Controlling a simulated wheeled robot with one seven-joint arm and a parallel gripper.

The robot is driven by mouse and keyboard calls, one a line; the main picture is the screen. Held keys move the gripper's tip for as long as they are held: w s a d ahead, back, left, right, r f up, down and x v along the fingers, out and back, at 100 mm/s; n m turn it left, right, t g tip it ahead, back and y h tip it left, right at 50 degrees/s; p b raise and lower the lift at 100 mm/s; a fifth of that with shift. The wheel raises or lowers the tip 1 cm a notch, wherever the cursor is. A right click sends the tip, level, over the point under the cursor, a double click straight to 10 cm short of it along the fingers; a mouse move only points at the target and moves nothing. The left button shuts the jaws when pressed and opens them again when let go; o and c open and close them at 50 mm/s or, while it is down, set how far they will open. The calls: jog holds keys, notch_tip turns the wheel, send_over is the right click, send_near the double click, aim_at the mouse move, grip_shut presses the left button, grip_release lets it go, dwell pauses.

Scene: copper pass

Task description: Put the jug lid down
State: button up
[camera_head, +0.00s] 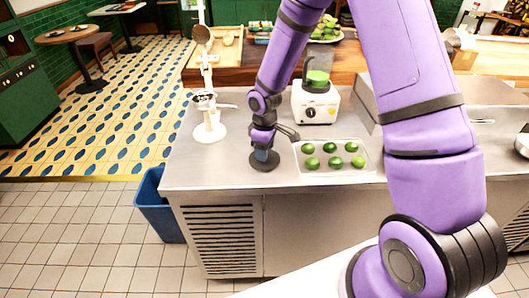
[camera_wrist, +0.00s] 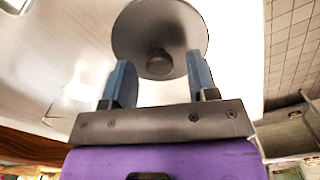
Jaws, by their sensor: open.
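The jug lid (camera_head: 264,162) is a dark grey disc that appears to lie flat on the metal counter (camera_head: 215,172), near its front edge. In the wrist view the lid (camera_wrist: 185,25) has its round knob facing me. My gripper (camera_head: 264,151) points down just above the lid. In the wrist view its two blue fingers (camera_wrist: 159,66) stand apart, one on each side of the knob, with clear gaps and nothing held. Whether the fingertips reach down to the knob's height I cannot tell.
A tray (camera_head: 297,164) with several limes lies just right of the lid. A white machine with a green top (camera_head: 315,103) stands behind it. A white stand (camera_head: 208,130) is at left. A blue bin (camera_head: 155,205) stands below the counter's left end. The counter's left front is clear.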

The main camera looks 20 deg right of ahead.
jog(key=s+d+r+m+t, duration=0.1)
jog(key=s+r, duration=0.2)
jog(key=r, duration=0.8)
jog(key=s+d+r+m, duration=0.1)
jog(key=s+d+r, duration=0.1)
jog(key=r, duration=0.8)
jog(key=s+d+r+m+t, duration=0.1)
jog(key=s+r+m, duration=0.1)
jog(key=s+r, duration=0.3)
jog(key=s+d+r+m+t, duration=0.1)
jog(key=s+r+m, duration=0.2)
jog(key=s, duration=0.8)
jog(key=s+d+r+m+t, duration=0.2)
jog(key=s+r, duration=0.5)
jog(key=s, duration=0.1)
jog(key=shift+s+m, duration=0.2)
jog(key=shift+m, duration=0.2)
